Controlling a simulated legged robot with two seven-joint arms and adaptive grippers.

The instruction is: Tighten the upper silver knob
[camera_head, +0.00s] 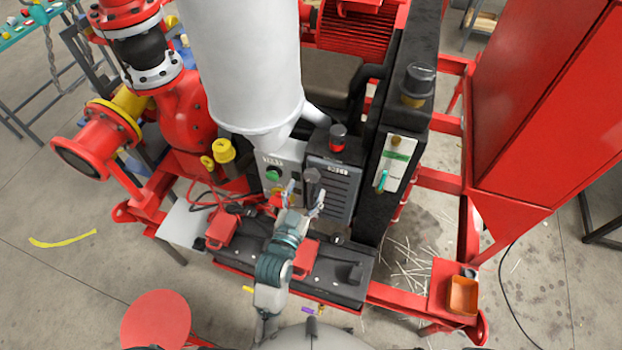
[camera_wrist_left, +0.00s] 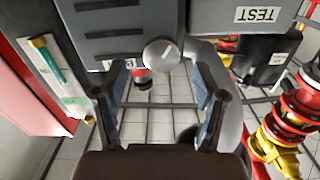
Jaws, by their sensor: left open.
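A round silver knob with a small pale mark (camera_wrist_left: 161,54) shows in the left wrist view, in front of a grey louvred panel. In the head view a grey knob (camera_head: 312,175) sits on the front of the dark louvred box (camera_head: 341,186). My left gripper (camera_head: 304,197) is open in front of this box, its fingers spread close to the knob. In the left wrist view the fingers of my left gripper (camera_wrist_left: 161,92) stand either side of the knob, with gaps and no visible contact. I see only one such silver knob clearly. My right gripper is not in view.
A red-topped button (camera_head: 338,138) stands above the louvred box. A panel with a green button (camera_head: 273,175) is to its left. A white tank (camera_head: 243,65) hangs above. Red latches and a black case (camera_head: 335,268) lie under my left arm.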

